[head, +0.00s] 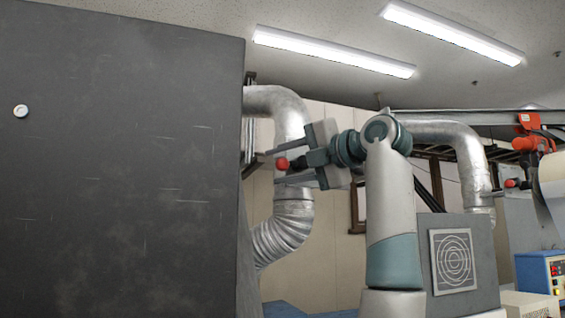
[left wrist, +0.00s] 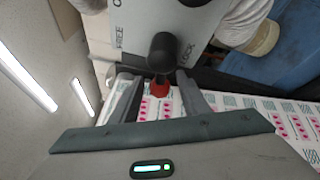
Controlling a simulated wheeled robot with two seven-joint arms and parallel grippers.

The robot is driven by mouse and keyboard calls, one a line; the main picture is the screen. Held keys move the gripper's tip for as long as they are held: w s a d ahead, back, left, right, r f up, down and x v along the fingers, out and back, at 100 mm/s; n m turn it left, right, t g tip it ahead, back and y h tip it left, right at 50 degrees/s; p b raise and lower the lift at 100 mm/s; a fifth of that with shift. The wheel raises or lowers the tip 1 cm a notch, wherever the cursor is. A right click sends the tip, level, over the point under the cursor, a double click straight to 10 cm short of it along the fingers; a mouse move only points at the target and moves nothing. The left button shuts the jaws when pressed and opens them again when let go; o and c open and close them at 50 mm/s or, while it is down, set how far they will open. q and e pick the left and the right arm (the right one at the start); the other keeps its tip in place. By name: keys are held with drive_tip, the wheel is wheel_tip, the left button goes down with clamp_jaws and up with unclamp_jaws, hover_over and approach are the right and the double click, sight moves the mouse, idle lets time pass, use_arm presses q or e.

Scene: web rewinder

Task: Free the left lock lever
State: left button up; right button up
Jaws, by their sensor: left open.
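The lock lever shows in the left wrist view as a black round hub (left wrist: 163,50) with a short arm and a red knob (left wrist: 160,89). It sits on a grey plate (left wrist: 150,20) with the words FREE at its left and LOCK at its right. In the head view the red knob (head: 282,163) is between the fingers of my left gripper (head: 277,165). My left gripper is open, with one finger on each side of the knob; I cannot tell if they touch it. The lever's arm is partly hidden. My right gripper is not in view.
A large dark panel (head: 120,160) fills the left of the head view, close to my fingertips. A silver duct (head: 285,230) stands behind the gripper. Red machine parts (head: 527,143) are at the far right. Printed web (left wrist: 255,118) runs beneath the fingers in the wrist view.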

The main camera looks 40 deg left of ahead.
use_arm(q)
drive_tip(key=shift+d, duration=0.1)
clamp_jaws()
drive_tip(key=c, duration=1.1)
unclamp_jaws()
